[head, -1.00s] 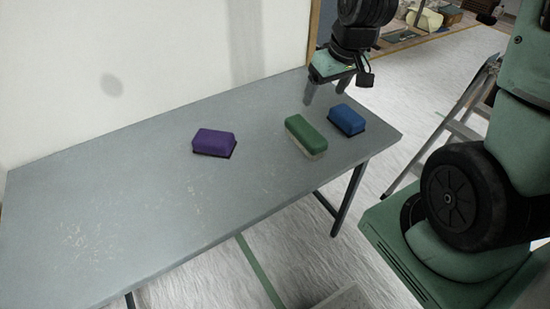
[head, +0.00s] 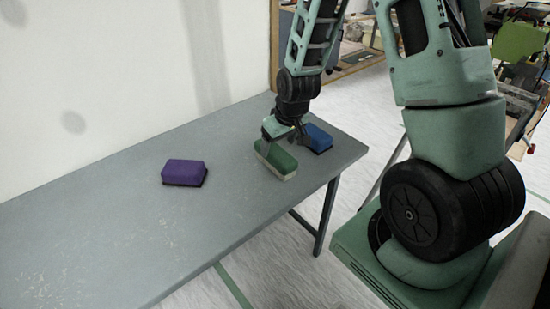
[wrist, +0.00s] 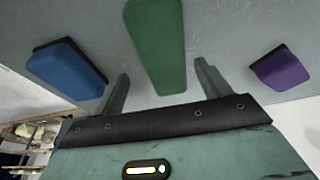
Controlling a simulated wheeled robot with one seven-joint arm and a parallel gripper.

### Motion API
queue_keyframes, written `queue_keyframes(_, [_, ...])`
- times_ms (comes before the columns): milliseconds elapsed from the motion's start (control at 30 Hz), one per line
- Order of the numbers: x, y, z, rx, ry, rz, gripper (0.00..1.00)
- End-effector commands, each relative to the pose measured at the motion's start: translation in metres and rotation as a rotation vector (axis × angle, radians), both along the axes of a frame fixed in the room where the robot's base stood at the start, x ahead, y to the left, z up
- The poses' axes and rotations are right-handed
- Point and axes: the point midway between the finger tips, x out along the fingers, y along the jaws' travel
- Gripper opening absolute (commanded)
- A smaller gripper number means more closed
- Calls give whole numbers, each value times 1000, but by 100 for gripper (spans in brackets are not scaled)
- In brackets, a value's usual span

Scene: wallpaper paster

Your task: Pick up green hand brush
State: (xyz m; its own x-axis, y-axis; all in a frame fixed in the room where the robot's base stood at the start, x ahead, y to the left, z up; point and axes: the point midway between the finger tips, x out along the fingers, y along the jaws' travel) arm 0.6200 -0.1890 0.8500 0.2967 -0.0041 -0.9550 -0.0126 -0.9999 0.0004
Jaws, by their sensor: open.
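The green hand brush (head: 276,160) lies on the grey table near its right end, its pale bristle side down. In the wrist view the green brush (wrist: 157,45) runs between and beyond my two fingertips. My gripper (head: 283,141) is over the brush, pointing down, with its fingers apart. In the wrist view my gripper (wrist: 160,80) is open, one finger on each side of the brush. I cannot tell whether either finger touches it. The gripper hides the far part of the brush in the head view.
A blue brush (head: 317,138) lies close to the right of the green one; it also shows in the wrist view (wrist: 66,68). A purple brush (head: 184,172) lies farther left on the grey table (head: 100,230). A wall stands behind the table, and its left part is clear.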

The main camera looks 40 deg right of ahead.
Motion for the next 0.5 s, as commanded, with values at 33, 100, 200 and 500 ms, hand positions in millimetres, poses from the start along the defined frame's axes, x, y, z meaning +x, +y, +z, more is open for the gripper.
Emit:
queue_keyframes(33, [0, 1, -3, 1, 2, 0, 76])
queue_keyframes(100, [2, 2, -9, 1, 4, 0, 76])
queue_keyframes(200, [5, 6, -22, 1, 6, 0, 76])
queue_keyframes(500, [14, 7, -49, 0, 3, -1, 76])
